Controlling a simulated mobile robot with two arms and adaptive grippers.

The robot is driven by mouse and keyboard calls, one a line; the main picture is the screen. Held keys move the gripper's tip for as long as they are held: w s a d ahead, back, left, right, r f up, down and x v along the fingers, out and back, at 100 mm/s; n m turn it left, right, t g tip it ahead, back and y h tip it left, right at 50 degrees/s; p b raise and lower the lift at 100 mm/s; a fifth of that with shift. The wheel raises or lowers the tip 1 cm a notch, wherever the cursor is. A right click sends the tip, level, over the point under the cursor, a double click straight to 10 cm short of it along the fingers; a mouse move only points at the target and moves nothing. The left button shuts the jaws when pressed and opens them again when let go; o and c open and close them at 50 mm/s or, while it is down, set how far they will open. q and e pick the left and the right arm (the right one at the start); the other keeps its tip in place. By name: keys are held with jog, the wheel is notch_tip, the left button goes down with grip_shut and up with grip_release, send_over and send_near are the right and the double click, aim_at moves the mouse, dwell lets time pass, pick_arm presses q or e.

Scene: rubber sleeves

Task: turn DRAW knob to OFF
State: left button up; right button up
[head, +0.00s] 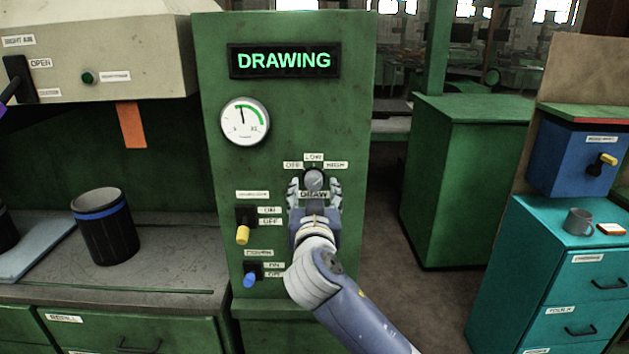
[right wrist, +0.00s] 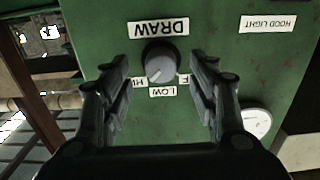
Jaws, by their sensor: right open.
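The DRAW knob (head: 314,180) is a grey round dial on the green panel, with labels OFF, LOW and HIGH around its top. The DRAW label (head: 314,195) is below it. In the upside-down right wrist view the knob (right wrist: 160,62) sits between the fingers, and its light mark points roughly toward LOW. My right gripper (head: 314,190) is open, with one finger on each side of the knob. In the right wrist view both fingers of the gripper (right wrist: 158,75) show a gap to it. My left gripper is not in view.
A lit DRAWING sign (head: 284,61) and a gauge (head: 245,121) are above the knob. A yellow-handled switch (head: 243,234) and a blue-handled switch (head: 250,279) are close at lower left. A dark bin (head: 105,228) stands on the bench. Open floor lies right of the panel.

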aim_at(314, 185)
jog(key=shift+w+p, duration=0.4)
jog(key=shift+w, duration=1.45)
jog(key=c, duration=1.1)
